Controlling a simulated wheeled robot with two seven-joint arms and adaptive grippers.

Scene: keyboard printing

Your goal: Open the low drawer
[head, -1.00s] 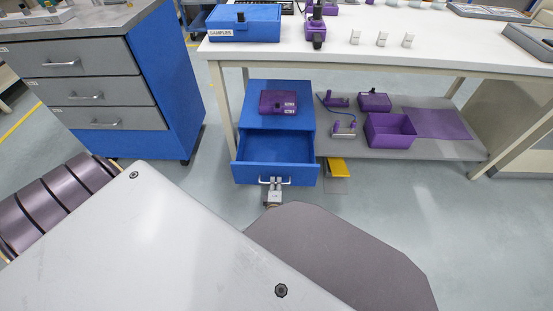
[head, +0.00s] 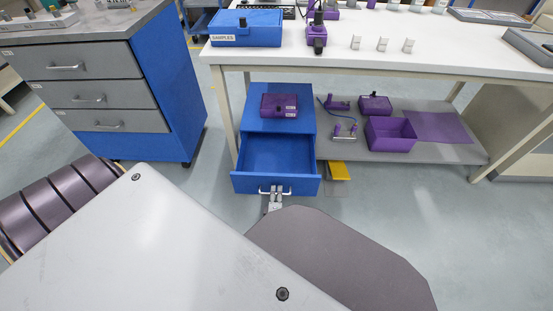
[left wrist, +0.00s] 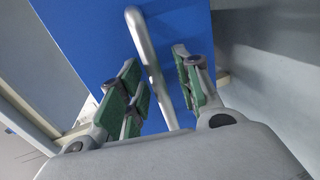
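The low drawer (head: 247,184) is the blue drawer of the small blue cabinet (head: 280,122) under the white table. It stands well pulled out, and its empty inside shows. Its silver handle (head: 262,190) runs across the front and also shows close up in the left wrist view (left wrist: 147,50). My left gripper (head: 276,194) is at the middle of this handle. In the left wrist view, the green-padded fingers (left wrist: 162,92) stand on both sides of the bar, with gaps visible between pads and bar. My right gripper is not in view.
A purple box (head: 279,105) sits on the cabinet top. A low shelf (head: 400,150) to its right holds a purple bin (head: 391,133) and other purple items. A larger drawer unit (head: 175,90) stands at left. The floor in front is clear.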

